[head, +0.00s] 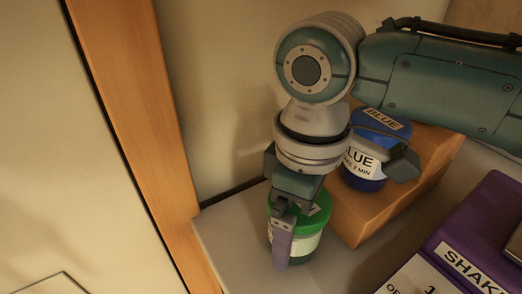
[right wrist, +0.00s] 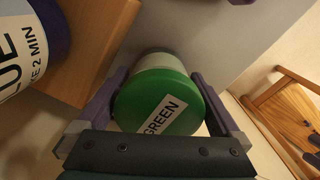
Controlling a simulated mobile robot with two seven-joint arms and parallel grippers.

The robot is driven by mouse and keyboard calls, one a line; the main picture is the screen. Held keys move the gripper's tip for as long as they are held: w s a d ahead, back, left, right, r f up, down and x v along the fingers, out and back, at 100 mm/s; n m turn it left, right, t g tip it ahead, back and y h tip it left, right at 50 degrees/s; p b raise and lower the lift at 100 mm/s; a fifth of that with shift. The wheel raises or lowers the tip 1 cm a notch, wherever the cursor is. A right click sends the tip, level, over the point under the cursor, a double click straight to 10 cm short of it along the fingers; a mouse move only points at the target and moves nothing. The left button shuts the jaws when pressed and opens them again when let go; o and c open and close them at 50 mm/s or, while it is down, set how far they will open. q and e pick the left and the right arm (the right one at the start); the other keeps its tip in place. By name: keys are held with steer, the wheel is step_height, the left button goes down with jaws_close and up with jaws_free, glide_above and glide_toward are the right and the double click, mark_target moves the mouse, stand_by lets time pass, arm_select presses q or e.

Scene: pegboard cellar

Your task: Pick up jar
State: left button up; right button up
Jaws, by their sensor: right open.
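A jar with a green lid (head: 318,212) and a pale label stands upright on the grey surface. In the right wrist view its lid (right wrist: 150,92) reads "GREEN". My right gripper (right wrist: 163,88) is open and points down, with one finger on each side of this jar. Whether the fingers touch it I cannot tell. In the head view, the gripper (head: 288,250) hides part of the jar. A blue jar (head: 366,178) labelled "BLUE" stands on a wooden block and is partly hidden by my wrist. My left gripper is not in view.
The wooden block (head: 375,212) rises right beside the green jar. A purple device (head: 481,225) marked "SHAKE" stands at the lower right. A wall and an orange wooden post (head: 130,110) bound the surface (head: 232,232) at the back and left.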

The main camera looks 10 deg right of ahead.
steer(key=shift+c, duration=0.4)
steer(key=c, duration=1.4)
